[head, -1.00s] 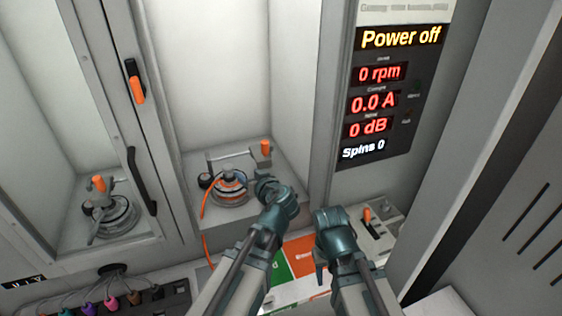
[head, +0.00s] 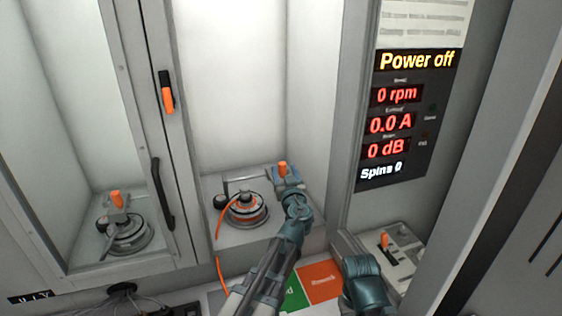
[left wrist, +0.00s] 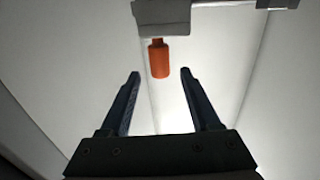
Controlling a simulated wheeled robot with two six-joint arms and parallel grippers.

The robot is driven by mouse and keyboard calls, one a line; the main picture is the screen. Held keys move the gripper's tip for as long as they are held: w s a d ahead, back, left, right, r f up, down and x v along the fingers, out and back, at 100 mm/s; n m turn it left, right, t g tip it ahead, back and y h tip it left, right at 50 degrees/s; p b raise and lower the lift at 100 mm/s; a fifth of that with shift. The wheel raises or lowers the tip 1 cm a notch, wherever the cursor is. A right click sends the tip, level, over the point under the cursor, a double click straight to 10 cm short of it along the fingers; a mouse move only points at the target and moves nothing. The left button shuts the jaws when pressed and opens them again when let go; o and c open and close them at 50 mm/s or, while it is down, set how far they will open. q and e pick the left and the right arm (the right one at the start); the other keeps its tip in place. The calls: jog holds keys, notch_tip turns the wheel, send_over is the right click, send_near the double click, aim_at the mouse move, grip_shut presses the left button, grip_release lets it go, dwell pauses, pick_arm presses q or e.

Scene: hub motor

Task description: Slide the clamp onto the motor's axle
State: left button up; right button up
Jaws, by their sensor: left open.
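The hub motor (head: 247,208), a round disc with an orange ring and an orange cable, sits on the ledge of the middle bay. The clamp (head: 252,181) is a grey metal bar and block beside and above it, with an upright orange handle (head: 283,169) at its right end. My left gripper (head: 288,180) is at that right end, close to the handle. In the left wrist view its fingers (left wrist: 161,74) are open, with the orange handle (left wrist: 159,60) beyond and between the tips, under a grey block (left wrist: 161,15). I cannot tell whether the clamp touches the axle. My right arm shows at the bottom; its fingers do not show.
A closed glazed door with a black handle (head: 162,193) covers the left bay, holding a similar motor (head: 127,234). The display panel (head: 400,120) at right reads Power off. A lever box (head: 385,252) stands below it. Bay walls enclose the left gripper closely.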

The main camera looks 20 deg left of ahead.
aim_at(281, 163)
pick_arm(q)
jog(key=x, duration=0.7)
grip_shut()
dwell(0.3)
jog(key=shift+s+a, duration=0.1)
dwell(1.0)
